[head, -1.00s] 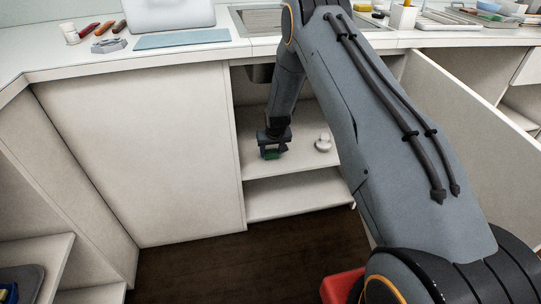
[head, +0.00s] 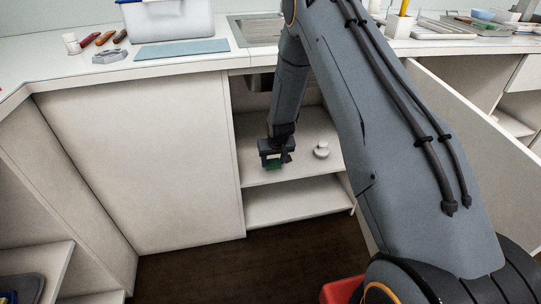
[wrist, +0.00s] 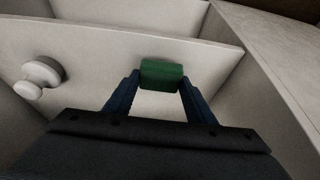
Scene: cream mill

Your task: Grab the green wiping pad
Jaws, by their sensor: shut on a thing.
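The green wiping pad (wrist: 161,74) is a small dark green block between the two blue fingertips of my gripper (wrist: 160,83) in the wrist view. My gripper is shut on it. In the head view the gripper (head: 274,161) is inside the open cabinet under the counter, and the pad (head: 274,166) shows as a small green patch at its tip. The pad is above the cabinet's upper shelf; I cannot tell whether it touches the shelf.
A white knobbed object (head: 321,150) stands on the upper shelf (head: 290,173), right of my gripper; it also shows in the wrist view (wrist: 38,78). A lower shelf (head: 295,203) is bare. The open cabinet door (head: 470,135) stands at right. The counter (head: 110,74) is above.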

